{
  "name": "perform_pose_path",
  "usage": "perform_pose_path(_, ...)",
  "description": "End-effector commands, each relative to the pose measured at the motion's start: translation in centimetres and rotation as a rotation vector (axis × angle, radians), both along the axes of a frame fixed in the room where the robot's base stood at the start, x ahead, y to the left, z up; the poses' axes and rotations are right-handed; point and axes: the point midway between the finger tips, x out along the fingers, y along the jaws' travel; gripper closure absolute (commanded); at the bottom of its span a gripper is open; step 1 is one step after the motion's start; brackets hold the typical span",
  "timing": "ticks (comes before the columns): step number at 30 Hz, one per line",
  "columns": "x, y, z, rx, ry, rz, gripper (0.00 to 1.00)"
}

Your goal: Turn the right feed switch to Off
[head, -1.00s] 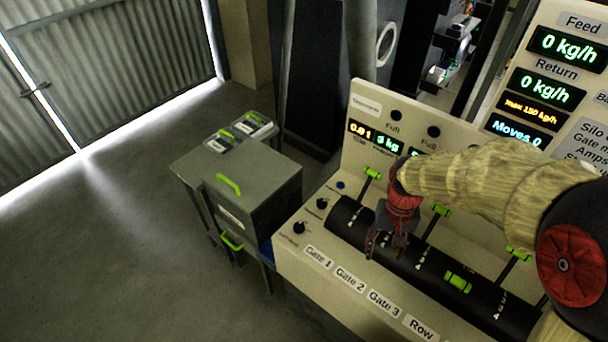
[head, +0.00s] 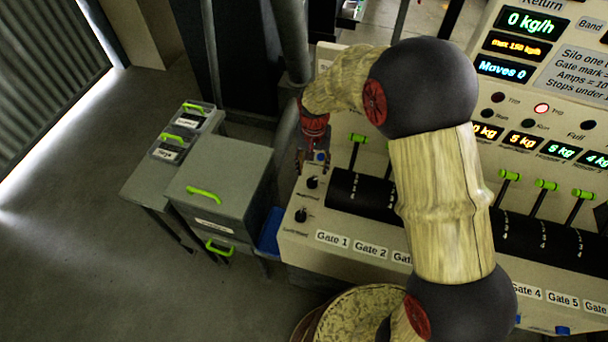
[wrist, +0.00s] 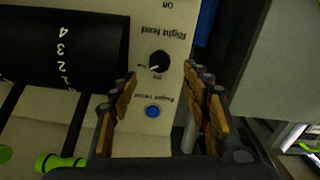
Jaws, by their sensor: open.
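The right feed switch is a small black round knob (wrist: 159,62) on the cream panel, with its "Right feed" label upside down in the wrist view. A pale mark on it points to the lower left there; the small print beside it is too blurred to read. In the head view this knob (head: 312,182) sits just below my gripper (head: 312,162). In the wrist view my gripper (wrist: 164,100) is open and empty, its fingers on either side of the panel strip with the blue button (wrist: 152,112). The knob lies ahead of the fingertips, apparently untouched.
A second black knob (head: 301,215) sits nearer the panel's front edge. The black lever housing (head: 362,193) with green-handled levers lies to the right. A grey cabinet (head: 222,185) stands left of the panel. Open floor (head: 80,250) lies beyond it.

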Motion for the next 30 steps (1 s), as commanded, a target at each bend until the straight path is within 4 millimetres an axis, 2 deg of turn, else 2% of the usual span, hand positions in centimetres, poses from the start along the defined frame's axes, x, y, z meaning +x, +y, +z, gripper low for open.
perform_pose_path(9,0.2,0.0,-0.5,0.002,-0.009,-0.053,0.52)
perform_pose_path(22,0.1,0.0,-6.5,0.001,-0.007,-0.053,0.52)
perform_pose_path(30,0.2,0.0,-7.8,0.002,-0.010,-0.053,0.52)
